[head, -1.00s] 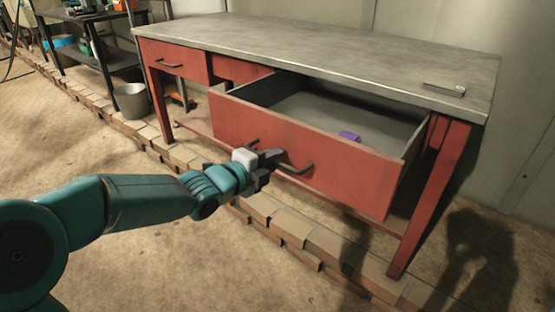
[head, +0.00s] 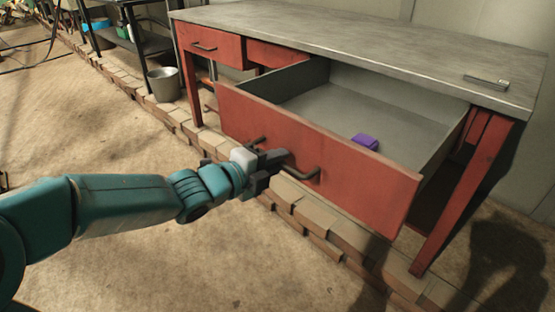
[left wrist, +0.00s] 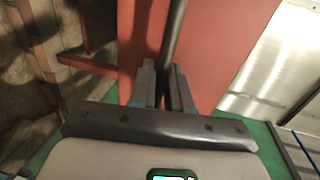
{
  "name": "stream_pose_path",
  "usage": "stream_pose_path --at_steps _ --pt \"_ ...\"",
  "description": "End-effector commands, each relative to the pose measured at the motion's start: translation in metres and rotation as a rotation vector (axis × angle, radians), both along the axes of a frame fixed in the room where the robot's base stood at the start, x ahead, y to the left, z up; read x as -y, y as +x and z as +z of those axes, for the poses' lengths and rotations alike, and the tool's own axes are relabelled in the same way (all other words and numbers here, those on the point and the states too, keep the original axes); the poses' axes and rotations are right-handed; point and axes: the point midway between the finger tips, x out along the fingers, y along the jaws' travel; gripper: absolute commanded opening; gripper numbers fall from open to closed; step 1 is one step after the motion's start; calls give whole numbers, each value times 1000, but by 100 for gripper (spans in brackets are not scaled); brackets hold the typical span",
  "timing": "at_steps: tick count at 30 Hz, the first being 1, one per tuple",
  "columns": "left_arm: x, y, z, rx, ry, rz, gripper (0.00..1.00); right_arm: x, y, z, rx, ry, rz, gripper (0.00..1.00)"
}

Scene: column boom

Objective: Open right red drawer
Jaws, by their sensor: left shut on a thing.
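The right red drawer (head: 320,160) of the workbench stands pulled far out, its grey inside showing. A small purple object (head: 365,141) lies in it. A dark bar handle (head: 307,173) is on its front. My left gripper (head: 275,160) is shut on the handle, at the drawer front. In the left wrist view, the fingers (left wrist: 162,82) close around the dark handle bar (left wrist: 174,35) in front of the red drawer face (left wrist: 215,50). My right gripper is not in view.
The workbench has a grey top (head: 380,45) with a small metal bar (head: 487,82) on it. A closed red drawer (head: 210,45) is at the left. A grey bucket (head: 164,84) and a dark shelf (head: 125,40) stand behind. Low bricks (head: 300,205) run beneath the bench. Floor at front left is clear.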

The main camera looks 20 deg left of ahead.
Motion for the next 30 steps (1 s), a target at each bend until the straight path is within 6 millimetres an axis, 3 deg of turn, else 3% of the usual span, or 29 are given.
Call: stream_pose_path --at_steps 3,4,5,6,17,20,30 --pt "-1 -1 0 -1 1 1 0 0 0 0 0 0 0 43" --pt "-1 -1 0 0 0 1 21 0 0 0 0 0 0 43" --pt "-1 -1 0 0 0 1 30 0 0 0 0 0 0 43" --pt "-1 -1 0 0 0 1 33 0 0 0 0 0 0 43" --pt "-4 -8 3 1 1 2 33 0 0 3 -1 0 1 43" --pt "-10 -23 8 1 2 4 33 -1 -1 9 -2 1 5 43" --pt "-40 -106 27 -2 1 9 33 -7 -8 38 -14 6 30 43"
